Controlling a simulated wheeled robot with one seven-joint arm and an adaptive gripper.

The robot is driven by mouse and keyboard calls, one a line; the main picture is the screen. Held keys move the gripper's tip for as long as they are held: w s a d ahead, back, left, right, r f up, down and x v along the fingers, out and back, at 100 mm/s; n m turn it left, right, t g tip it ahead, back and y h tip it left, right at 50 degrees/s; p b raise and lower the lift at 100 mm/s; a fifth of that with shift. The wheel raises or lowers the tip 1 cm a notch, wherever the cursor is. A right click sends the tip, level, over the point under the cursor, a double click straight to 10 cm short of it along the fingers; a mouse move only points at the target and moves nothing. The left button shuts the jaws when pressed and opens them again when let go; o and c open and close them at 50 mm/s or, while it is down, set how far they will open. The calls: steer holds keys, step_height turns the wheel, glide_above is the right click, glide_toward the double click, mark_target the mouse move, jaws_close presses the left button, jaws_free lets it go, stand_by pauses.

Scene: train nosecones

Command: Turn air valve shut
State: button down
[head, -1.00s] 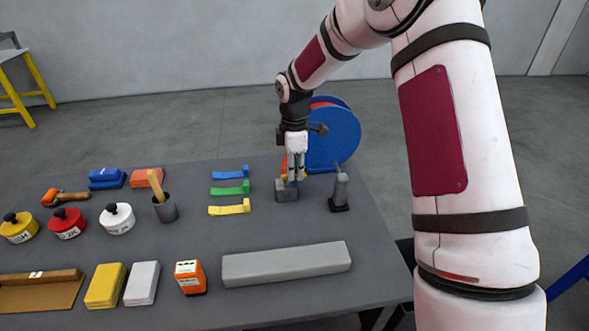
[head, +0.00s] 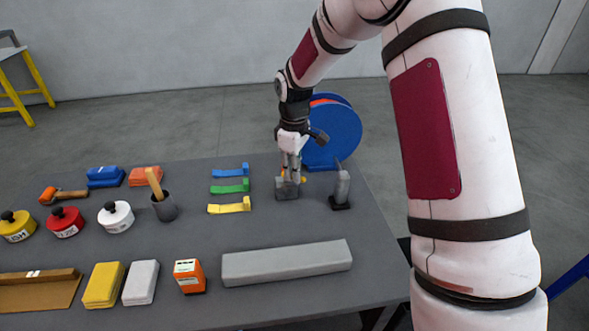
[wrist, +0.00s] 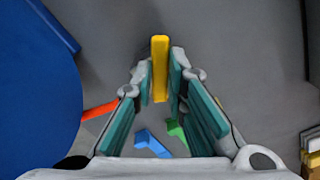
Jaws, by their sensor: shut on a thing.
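The air valve is a small grey block (head: 287,192) on the table, with a yellow handle (wrist: 160,68) on it. My gripper (head: 292,176) points down over the valve. In the wrist view the yellow handle stands between the teal-lined fingers (wrist: 160,88), and my gripper is shut on it. In the head view the fingers hide most of the handle; only small bits of yellow show beside them.
A blue hose reel (head: 333,138) stands close behind the valve. A grey upright tool (head: 341,187) stands to its right. Blue, green (head: 231,186) and yellow clips lie to its left. A long grey block (head: 287,262) lies in front. Bare table separates them.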

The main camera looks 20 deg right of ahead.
steer(key=m, duration=0.3)
steer(key=a+m, duration=0.1)
steer(key=m, duration=0.1)
steer(key=shift+s+m+b, duration=0.3)
steer(key=m, duration=0.3)
steer(key=a+m, duration=0.1)
steer(key=m, duration=0.1)
steer(key=shift+s+a+m, duration=0.1)
steer(key=shift+m, duration=0.3)
steer(key=c, duration=1.6)
jaws_free()
step_height(320, 180, up, 12)
